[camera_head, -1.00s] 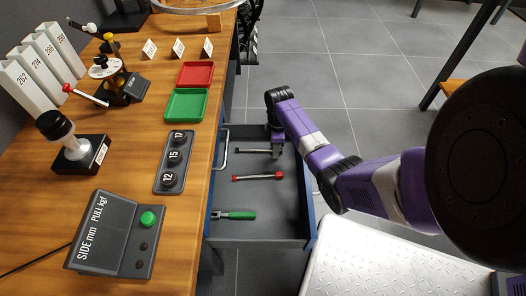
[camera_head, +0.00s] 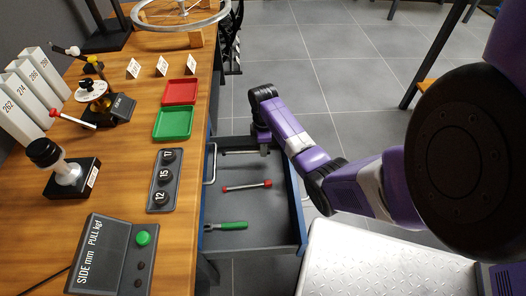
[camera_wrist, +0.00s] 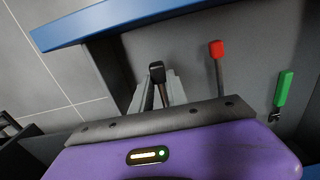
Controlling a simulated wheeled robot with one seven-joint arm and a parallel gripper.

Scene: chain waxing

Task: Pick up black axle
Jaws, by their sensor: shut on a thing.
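The black axle (camera_head: 236,152) is at the far end of the open drawer, a thin dark rod lying roughly level across the picture. My gripper (camera_head: 265,151) is at its right part, reaching down from my purple arm. In the wrist view the axle's black end (camera_wrist: 157,70) shows between the two grey fingers of my gripper (camera_wrist: 160,95), which are shut on it. The rest of the axle is hidden behind the fingers and gripper body. I cannot tell for sure whether the axle is clear of the drawer floor.
The drawer (camera_head: 270,218) also holds a red-ended axle (camera_head: 246,186) and a green-handled tool (camera_head: 226,226), both nearer the front. The drawer walls stand close around my gripper. The wooden workbench (camera_head: 185,225) is to the left, with a green tray (camera_head: 173,123) and a red tray (camera_head: 180,92).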

